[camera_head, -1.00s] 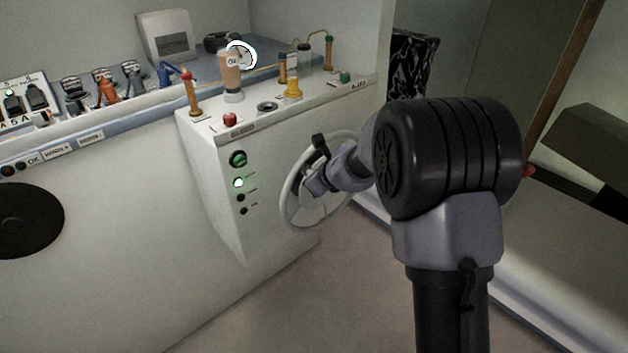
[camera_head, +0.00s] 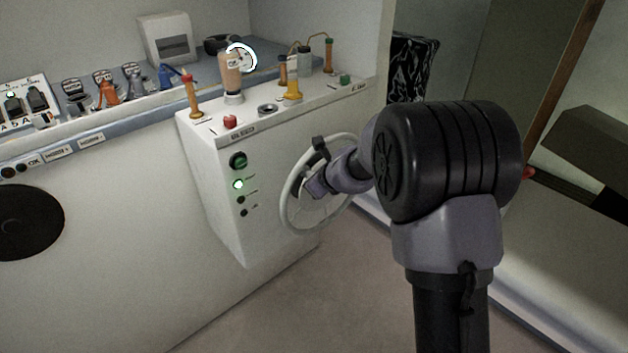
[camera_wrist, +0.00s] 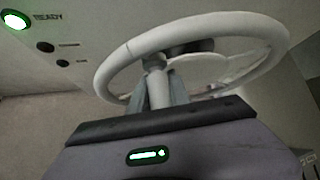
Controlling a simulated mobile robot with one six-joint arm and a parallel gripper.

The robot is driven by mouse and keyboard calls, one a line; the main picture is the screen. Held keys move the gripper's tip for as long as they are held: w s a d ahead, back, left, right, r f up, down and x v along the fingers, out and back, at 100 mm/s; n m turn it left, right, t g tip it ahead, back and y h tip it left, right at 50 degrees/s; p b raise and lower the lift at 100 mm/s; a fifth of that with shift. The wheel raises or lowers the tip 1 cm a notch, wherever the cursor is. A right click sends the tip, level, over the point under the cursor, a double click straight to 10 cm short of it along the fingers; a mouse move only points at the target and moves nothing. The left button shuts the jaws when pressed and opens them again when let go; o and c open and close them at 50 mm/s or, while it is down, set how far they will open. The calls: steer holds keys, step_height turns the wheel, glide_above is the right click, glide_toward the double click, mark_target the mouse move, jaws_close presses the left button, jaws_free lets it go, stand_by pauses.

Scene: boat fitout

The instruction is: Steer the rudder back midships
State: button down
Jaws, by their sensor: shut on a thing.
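The steering wheel (camera_head: 288,208) is a pale ring on the right part of the white console's front. It fills the upper middle of the wrist view (camera_wrist: 262,32). My gripper (camera_head: 308,185) is at the wheel's near left side. In the wrist view my gripper (camera_wrist: 157,88) has its two grey fingers on either side of a pale upright handle (camera_wrist: 156,92) at the near rim, and is shut on it.
The white console (camera_head: 222,200) carries a lit green lamp (camera_head: 238,184), a red button (camera_head: 230,121) and several bottles and tools on top. A counter with small parts runs to the left. A bench (camera_head: 560,240) is at the right. The floor below the wheel is clear.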

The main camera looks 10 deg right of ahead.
steer(key=shift+f, duration=0.1)
steer(key=c, duration=1.2)
jaws_free()
steer(key=shift+d, duration=0.1)
steer(key=p+v, duration=0.5)
steer(key=v, duration=1.2)
steer(key=shift+s, duration=0.25)
steer(key=shift+d, duration=0.1)
steer(key=shift+c, duration=0.3)
